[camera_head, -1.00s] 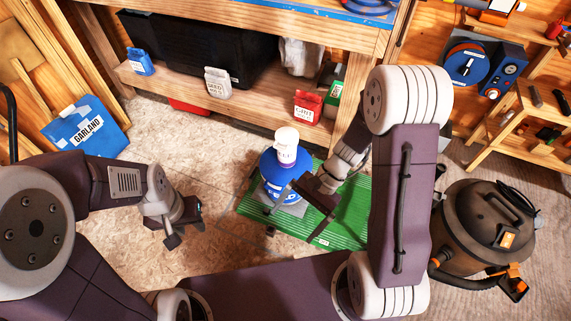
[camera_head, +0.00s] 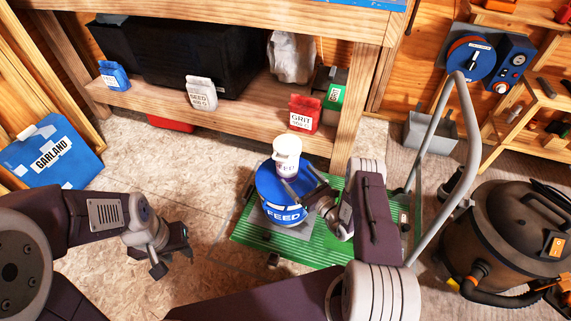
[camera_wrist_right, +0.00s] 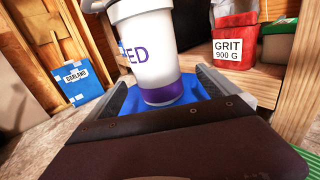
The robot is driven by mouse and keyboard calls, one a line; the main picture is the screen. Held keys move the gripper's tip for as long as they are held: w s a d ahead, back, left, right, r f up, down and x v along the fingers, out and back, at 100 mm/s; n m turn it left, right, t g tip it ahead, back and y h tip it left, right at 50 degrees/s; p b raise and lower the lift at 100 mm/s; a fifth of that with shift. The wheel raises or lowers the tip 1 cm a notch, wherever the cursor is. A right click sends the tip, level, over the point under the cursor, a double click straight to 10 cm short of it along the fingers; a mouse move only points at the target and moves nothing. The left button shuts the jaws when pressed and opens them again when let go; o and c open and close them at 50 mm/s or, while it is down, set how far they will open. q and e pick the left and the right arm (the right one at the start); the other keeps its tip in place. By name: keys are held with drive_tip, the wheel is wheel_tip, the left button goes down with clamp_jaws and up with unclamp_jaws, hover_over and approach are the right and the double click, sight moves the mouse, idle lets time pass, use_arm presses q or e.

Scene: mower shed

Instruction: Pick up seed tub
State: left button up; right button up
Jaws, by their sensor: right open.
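The seed tub (camera_head: 287,152) is a white tub with a purple band, standing upright on the blue feed bucket (camera_head: 282,213). In the right wrist view the seed tub (camera_wrist_right: 148,45) shows the letters "ED", and its top is cut off. My right gripper (camera_head: 298,174) is open, with its fingers pointing at the tub. In the right wrist view the tub's lower part lies between the two finger lines; I cannot tell whether they touch it. My left gripper (camera_head: 172,262) is open and empty, low over the floor at left.
Behind is a wooden bench (camera_head: 240,110) with a red grit pack (camera_head: 304,113) and a white seed bag (camera_head: 201,93). A black-brown vacuum (camera_head: 510,235) and a grey tubular handle (camera_head: 465,130) are at right.

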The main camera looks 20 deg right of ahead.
sight(287, 166)
drive_tip(key=shift+x, duration=1.1)
drive_tip(key=b+x, duration=0.1)
drive_tip(key=x, duration=0.1)
drive_tip(key=b+x, duration=0.2)
drive_tip(key=shift+a+f, duration=0.15)
drive_tip(key=shift+a, duration=0.2)
drive_tip(key=shift+w, duration=0.4)
drive_tip(key=shift+r, duration=0.2)
drive_tip(key=c, duration=1.9)
use_arm(q)
wheel_tip(287, 166, down, 4)
drive_tip(key=shift+r, duration=0.1)
